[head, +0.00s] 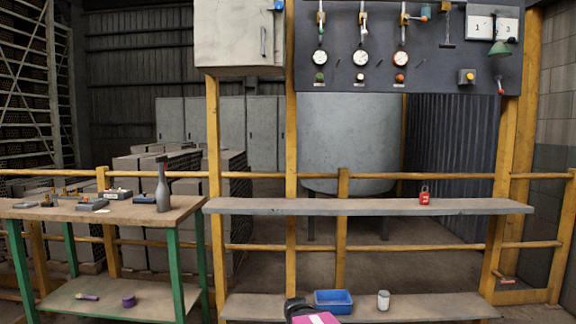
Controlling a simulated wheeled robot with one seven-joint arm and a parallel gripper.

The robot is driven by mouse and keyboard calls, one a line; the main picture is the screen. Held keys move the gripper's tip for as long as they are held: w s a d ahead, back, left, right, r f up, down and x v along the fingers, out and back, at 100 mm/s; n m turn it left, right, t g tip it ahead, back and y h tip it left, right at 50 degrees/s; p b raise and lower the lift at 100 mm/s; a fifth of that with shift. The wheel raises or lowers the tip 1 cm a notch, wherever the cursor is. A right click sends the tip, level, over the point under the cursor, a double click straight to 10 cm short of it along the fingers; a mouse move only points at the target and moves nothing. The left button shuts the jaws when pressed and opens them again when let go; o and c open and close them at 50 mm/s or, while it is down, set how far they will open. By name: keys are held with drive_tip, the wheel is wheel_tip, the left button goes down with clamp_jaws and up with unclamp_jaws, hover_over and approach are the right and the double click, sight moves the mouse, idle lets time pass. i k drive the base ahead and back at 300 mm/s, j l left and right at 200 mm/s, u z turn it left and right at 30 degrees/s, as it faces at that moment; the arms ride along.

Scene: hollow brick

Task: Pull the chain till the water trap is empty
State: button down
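A dark panel (388,72) carries several round gauges with valves and coloured knobs. At its right side is a green bell-shaped part (499,48). A thin line with a red end (501,88) hangs under the bell, possibly the chain; its links are too small to make out. I cannot tell which part is the water trap or how much water is in it. A black and magenta part at the bottom edge seems to be mine. No gripper fingers show, and nothing of mine touches the panel.
A narrow shelf (300,207) below the panel holds a red padlock-like object (424,195). A lower shelf (448,306) holds a blue tray (333,301) and a can (383,300). Yellow rails stand behind.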

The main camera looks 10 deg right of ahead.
sight(449, 46)
drive_tip(key=z, duration=1.5)
